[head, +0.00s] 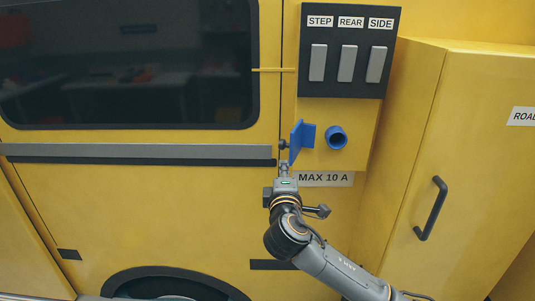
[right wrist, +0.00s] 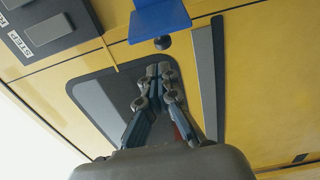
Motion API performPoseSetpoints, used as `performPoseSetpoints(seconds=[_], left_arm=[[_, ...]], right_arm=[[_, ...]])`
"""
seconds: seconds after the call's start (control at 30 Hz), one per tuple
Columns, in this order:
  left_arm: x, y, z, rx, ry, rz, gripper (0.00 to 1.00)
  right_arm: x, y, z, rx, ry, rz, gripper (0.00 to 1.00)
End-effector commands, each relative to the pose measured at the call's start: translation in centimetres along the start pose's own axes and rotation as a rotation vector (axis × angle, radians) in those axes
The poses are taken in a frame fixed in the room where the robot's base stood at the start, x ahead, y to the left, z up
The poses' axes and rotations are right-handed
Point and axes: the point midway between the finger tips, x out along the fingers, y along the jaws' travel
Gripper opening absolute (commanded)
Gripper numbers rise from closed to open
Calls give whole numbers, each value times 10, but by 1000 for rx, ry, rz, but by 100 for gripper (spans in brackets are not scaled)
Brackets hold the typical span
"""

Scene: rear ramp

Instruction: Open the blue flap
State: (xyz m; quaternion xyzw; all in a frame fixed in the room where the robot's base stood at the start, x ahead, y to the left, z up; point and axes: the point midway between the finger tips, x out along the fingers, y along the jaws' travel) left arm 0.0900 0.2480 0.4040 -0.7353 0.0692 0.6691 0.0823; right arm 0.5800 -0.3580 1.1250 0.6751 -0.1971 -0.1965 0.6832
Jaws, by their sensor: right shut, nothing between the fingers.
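The blue flap (head: 302,138) stands swung out to the left of the round blue socket (head: 336,138), whose dark opening is uncovered. The flap also shows at the top of the right wrist view (right wrist: 160,18). My right gripper (head: 284,168) is shut and empty, just below the flap in the head view. In the right wrist view its closed fingertips (right wrist: 158,70) appear apart from the flap, though I cannot tell the exact gap. My left gripper is not in view.
A small dark knob (head: 283,145) sits just left of the flap. Above is a black panel (head: 346,85) with three grey switches. A grey rail (head: 140,152) runs along the yellow wall on the left. A yellow cabinet with a black handle (head: 430,208) stands on the right.

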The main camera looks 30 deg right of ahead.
Motion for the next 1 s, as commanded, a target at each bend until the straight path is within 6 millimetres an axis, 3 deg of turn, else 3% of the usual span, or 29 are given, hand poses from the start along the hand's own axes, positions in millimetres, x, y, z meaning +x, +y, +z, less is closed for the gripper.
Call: performPoseSetpoints(seconds=[0.23,0.5,0.7,1.0], left_arm=[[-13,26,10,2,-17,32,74],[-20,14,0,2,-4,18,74],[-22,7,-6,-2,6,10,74],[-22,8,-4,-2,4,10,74]], right_arm=[[43,3,0,3,-2,-2,0],[82,1,-1,6,1,-4,0],[93,0,-1,7,2,-4,0],[94,0,-1,7,3,-4,0]])
